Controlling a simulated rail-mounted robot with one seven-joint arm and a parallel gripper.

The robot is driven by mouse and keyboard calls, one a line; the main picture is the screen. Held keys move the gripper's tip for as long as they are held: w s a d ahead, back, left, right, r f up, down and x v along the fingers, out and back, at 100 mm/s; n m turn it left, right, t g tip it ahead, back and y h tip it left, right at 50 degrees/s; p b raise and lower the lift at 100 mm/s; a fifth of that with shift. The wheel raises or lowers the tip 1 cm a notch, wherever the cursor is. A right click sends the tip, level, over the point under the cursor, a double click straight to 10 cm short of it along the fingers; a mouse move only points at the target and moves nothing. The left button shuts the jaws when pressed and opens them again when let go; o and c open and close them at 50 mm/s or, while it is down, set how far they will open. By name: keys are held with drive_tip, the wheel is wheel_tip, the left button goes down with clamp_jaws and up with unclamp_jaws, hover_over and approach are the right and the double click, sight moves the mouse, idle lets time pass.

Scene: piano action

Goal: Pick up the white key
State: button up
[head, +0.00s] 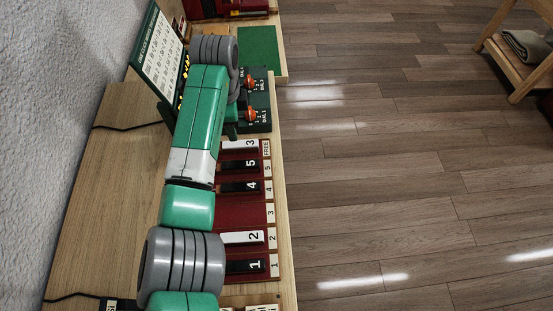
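A white key marked 3 (240,146) lies in the dark red rack (240,211), at the slot labelled FREE. Another white key marked 2 (246,237) lies in slot 2. Slot 3 between slots 2 and 4 looks empty. My green and grey arm passes over the left part of the rack and hides the keys' left ends. Its far end bends down beside the dial box, where part of my gripper (231,128) seems to show near the white key marked 3. The fingers are hidden, so I cannot see whether they are open or touch anything.
Black keys marked 5 (238,164), 4 (240,187) and 1 (247,266) lie in the rack. A dark box with orange dials (258,100) stands beyond it. A green mat (258,47) lies further off. A sign (160,50) leans near the wall at left.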

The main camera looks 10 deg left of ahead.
sight(235, 144)
drive_tip(key=shift+s+a+f+g, duration=0.25)
drive_tip(key=shift+s+f+g, duration=0.1)
drive_tip(key=shift+f, duration=0.25)
wheel_tip(235, 144, down, 2)
drive_tip(key=shift+a+f+b, duration=0.1)
drive_tip(key=shift+f+b, duration=0.1)
drive_tip(key=shift+b, duration=0.1)
drive_tip(key=f+b, duration=0.1)
drive_tip(key=f, duration=0.1)
drive_tip(key=f+b, duration=0.1)
drive_tip(key=f, duration=0.2)
drive_tip(key=shift+w+d+f, duration=0.1)
drive_tip(key=shift+d+f, duration=0.1)
drive_tip(key=shift+f, duration=0.05)
drive_tip(key=shift+r, duration=0.1)
clamp_jaws()
